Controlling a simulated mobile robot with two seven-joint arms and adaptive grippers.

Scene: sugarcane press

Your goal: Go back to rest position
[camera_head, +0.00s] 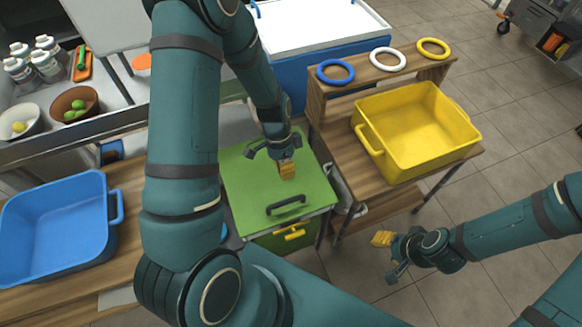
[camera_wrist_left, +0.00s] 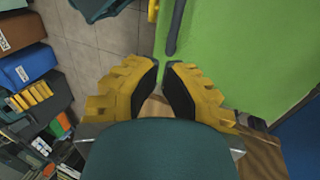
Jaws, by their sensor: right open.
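My left gripper (camera_head: 286,169) has yellow fingers and hangs over the green lid of a box (camera_head: 248,180). In the left wrist view its two fingertips (camera_wrist_left: 162,68) lean close together with a narrow gap. I see nothing held between them, and whether it is fully shut is unclear. My right gripper (camera_head: 383,240) is at the lower right, over the tiled floor, clear of the table. Its fingers are small in the picture; it is open and I see nothing in it.
A yellow crate (camera_head: 372,137) stands on a wooden table with blue, white and yellow rings behind it. A blue crate (camera_head: 113,235) sits at the left. The green lid has a black handle (camera_head: 286,204). Open floor lies at the lower right.

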